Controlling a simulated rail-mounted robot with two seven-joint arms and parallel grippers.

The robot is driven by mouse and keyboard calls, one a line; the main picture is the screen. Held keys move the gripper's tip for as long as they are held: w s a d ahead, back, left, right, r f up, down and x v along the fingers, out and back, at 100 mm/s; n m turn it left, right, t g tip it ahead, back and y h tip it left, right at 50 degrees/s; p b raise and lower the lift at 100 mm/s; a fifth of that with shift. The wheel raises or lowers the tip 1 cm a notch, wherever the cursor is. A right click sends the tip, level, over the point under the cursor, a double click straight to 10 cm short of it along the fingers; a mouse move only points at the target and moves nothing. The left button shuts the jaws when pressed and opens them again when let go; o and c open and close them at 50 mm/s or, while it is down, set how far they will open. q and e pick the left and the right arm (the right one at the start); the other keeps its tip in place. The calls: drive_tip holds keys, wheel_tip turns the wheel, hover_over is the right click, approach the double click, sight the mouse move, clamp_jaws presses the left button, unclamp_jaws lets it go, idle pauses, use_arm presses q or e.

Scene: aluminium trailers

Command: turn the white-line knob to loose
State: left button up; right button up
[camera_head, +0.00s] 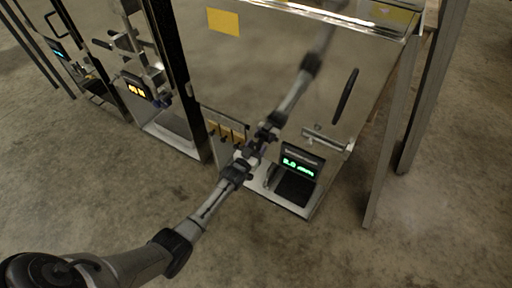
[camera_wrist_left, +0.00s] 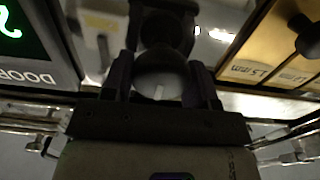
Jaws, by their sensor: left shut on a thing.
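My left gripper (camera_head: 258,144) reaches in from the lower left to the front of the shiny metal trailer (camera_head: 310,105). In the left wrist view my left gripper (camera_wrist_left: 162,75) is shut on a round grey knob (camera_wrist_left: 160,82), one finger on each side. A short white line shows on the knob's near face, pointing toward the bottom of that picture. The knob is hidden behind the gripper in the head view. The right gripper is not in view.
A green-lit display box (camera_head: 298,168) sits right of the gripper. Several yellow labelled plates (camera_head: 224,128) with dark levers are on its left. A black handle (camera_head: 345,96) is on the panel, which mirrors my arm. Concrete floor (camera_head: 150,200) is open in front.

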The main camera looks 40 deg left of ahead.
use_arm(q)
drive_tip(key=c, duration=0.3)
